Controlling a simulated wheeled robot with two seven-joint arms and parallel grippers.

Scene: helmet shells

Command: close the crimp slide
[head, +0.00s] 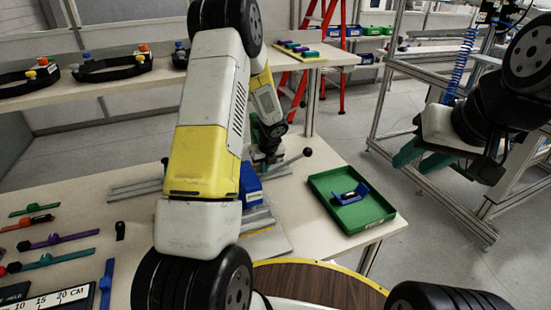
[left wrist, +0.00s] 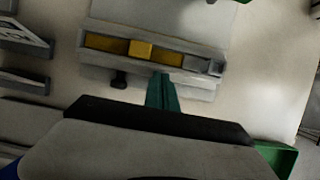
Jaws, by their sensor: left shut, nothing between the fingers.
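A grey fixture (left wrist: 205,82) with a long channel lies across the top of the left wrist view. A brighter yellow block (left wrist: 140,48) sits near the middle of its yellow channel, and a black knob (left wrist: 119,80) sticks out on the near side. I cannot tell which part is the crimp slide. My left gripper (left wrist: 163,80) is shut and empty, its green fingertips at the fixture's near edge, right of the knob; contact is unclear. In the head view my left arm hides much of the fixture. My right gripper (head: 422,157) is open and empty, off the table's right side.
A green tray (head: 366,222) holding a blue-and-black part (head: 350,194) stands at the table's right. A blue block (head: 249,184) and a black-ball lever (head: 307,153) are near my left arm. Several coloured tools (head: 60,240) lie at the left. Shelves with helmet bands (head: 113,67) stand behind.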

